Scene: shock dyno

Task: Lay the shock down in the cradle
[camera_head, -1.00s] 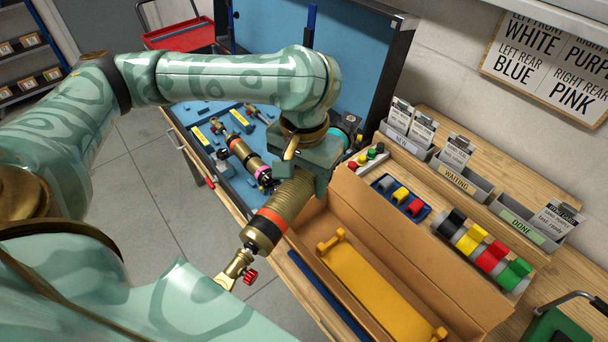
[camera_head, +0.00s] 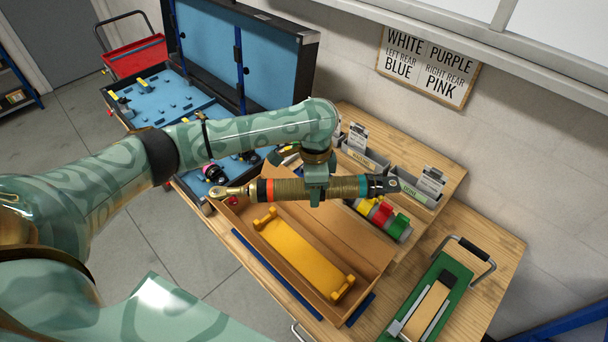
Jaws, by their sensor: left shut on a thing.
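My left gripper (camera_head: 315,192) is shut around the middle of the shock (camera_head: 288,191). The shock is bronze-coloured, with an orange-red band near its left end, a teal band near its right end and a gold eye at the far left. It lies roughly level across the picture and is held above the far side of a box. The yellow cradle (camera_head: 300,254), a long plate with raised ends, lies inside this box, nearer the front than the shock. The cradle is empty. My right gripper is not in view.
The tan open box (camera_head: 262,256) stands on the wooden bench (camera_head: 458,222). Coloured rolls (camera_head: 383,219) and card holders (camera_head: 412,187) lie behind it. A green tool with a handle (camera_head: 432,300) is at the right. Blue foam trays (camera_head: 172,98) are at back left.

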